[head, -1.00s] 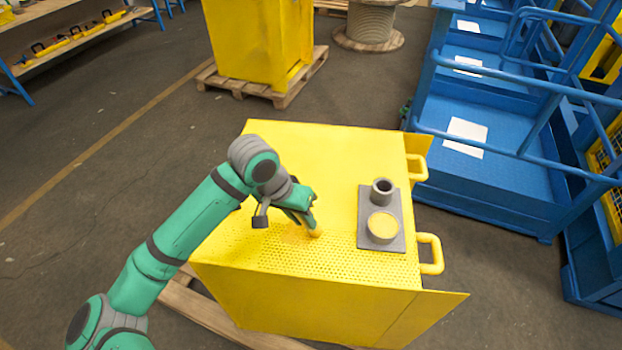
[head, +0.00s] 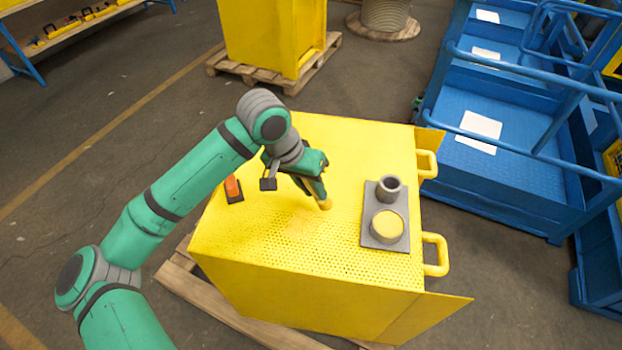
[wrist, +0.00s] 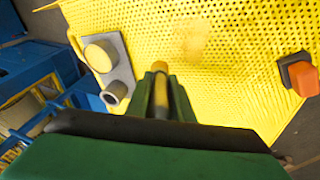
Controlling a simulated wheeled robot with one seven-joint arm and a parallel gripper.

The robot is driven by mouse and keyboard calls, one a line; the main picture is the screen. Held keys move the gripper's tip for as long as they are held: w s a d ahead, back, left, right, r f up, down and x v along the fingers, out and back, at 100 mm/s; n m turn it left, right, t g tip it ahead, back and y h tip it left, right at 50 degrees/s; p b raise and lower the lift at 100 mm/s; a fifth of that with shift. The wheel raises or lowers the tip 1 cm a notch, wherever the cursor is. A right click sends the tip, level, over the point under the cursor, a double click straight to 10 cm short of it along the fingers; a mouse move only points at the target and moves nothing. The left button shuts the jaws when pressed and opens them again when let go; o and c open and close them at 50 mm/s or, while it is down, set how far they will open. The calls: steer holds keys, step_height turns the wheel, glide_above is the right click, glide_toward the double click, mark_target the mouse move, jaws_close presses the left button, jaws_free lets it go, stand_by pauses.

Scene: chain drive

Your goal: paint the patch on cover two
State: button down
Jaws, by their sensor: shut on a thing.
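A yellow cover (head: 345,148) with a perforated top stands in front of me. A faint orange-brown patch (head: 300,220) is on its top and also shows in the wrist view (wrist: 190,42). My gripper (head: 313,184) is above the top, beyond and right of the patch. It is shut on a slim brush (wrist: 160,98) with a yellow tip (head: 326,204); its fingers hide part of the brush. I cannot tell whether the tip touches the cover. A grey tray (head: 369,230) holds a round pot of yellow paint (head: 387,225) and an empty grey cup (head: 389,189).
An orange block on a dark base (head: 233,188) sits at the cover's left side. Yellow handles (head: 436,254) stick out on the right. Another yellow cover (head: 275,40) stands on a pallet behind. Blue railed platforms (head: 510,150) stand to the right.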

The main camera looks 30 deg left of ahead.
mark_target(314, 197)
steer(key=shift+d+r, duration=0.1)
steer(key=shift+r, duration=1.4)
steer(key=a, duration=0.2)
steer(key=w+f, duration=0.1)
steer(key=shift+a+g+h, duration=0.3)
steer(key=shift+a+h, duration=0.1)
